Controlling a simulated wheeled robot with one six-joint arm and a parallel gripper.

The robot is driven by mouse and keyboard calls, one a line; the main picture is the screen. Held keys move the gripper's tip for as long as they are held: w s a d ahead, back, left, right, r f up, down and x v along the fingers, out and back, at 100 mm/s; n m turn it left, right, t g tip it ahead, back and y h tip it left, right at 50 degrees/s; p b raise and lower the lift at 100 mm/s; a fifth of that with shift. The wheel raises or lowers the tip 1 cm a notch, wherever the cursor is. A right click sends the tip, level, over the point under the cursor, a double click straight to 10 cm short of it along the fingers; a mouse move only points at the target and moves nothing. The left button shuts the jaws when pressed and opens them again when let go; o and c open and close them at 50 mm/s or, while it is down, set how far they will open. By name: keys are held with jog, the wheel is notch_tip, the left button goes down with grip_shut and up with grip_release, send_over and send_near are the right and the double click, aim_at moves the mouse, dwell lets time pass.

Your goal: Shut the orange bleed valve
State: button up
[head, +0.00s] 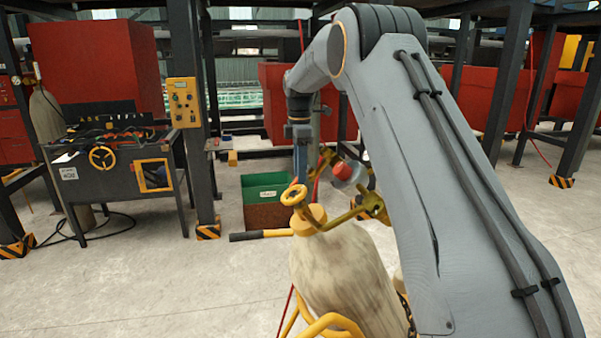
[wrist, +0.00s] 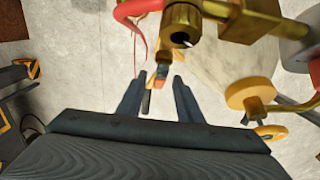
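The gas cylinder (head: 340,265) stands upright in front of me, with a yellow handwheel (head: 293,195) and brass fittings at its top. In the wrist view a small orange piece (wrist: 159,84), which looks like the bleed valve's handle, sits below a brass fitting (wrist: 181,28). I cannot pick it out in the head view. My gripper (wrist: 160,86) is open, its two dark fingers apart. The orange piece appears between the fingertips; I cannot tell its depth or whether they touch it. In the head view my gripper hangs behind the fittings, partly hidden.
A red hose (wrist: 138,9) passes close to the brass fitting. A red-capped regulator part (head: 343,171) and an orange-yellow knob (wrist: 248,93) stand beside my gripper.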

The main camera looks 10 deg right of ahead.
jog(key=shift+f+p, duration=0.4)
jog(key=shift+f, duration=0.8)
grip_shut()
